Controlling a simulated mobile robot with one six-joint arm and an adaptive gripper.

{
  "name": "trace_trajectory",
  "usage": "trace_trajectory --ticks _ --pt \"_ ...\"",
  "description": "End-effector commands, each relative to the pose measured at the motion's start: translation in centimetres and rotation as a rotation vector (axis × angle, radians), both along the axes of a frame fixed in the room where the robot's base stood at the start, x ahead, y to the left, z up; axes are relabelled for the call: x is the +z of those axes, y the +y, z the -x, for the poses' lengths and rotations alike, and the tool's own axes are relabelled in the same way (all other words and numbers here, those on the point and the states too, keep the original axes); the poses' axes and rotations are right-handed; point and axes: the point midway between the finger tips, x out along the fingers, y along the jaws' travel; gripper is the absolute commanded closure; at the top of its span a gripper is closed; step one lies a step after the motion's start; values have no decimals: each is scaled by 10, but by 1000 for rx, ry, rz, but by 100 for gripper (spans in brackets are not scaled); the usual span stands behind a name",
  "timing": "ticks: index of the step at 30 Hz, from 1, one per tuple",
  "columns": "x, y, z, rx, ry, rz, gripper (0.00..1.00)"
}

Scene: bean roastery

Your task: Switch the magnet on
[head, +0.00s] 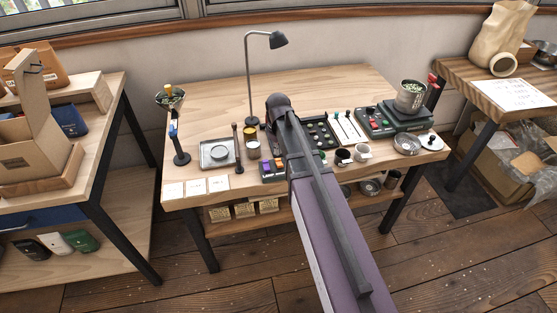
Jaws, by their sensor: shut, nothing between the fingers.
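I cannot pick out a magnet or its switch for certain. A green control box (372,123) with coloured buttons stands at the right of the middle table. A small dark box with purple and orange parts (268,172) lies near the front edge, partly hidden by my arm. My arm reaches from the bottom of the head view over the middle of the table, its dark far end near the lamp's base. My gripper is hidden behind the arm, so its fingers do not show.
The back of the table is mostly clear. Side tables stand left and right.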

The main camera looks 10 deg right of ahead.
Motion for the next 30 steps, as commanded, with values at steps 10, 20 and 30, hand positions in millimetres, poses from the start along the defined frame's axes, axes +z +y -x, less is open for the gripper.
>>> trace_trajectory --ticks 10,20,30 --pt "23 0 0 0 0 0 100" --pt "40 0 0 0 0 0 100" --pt "41 0 0 -1 0 0 100"
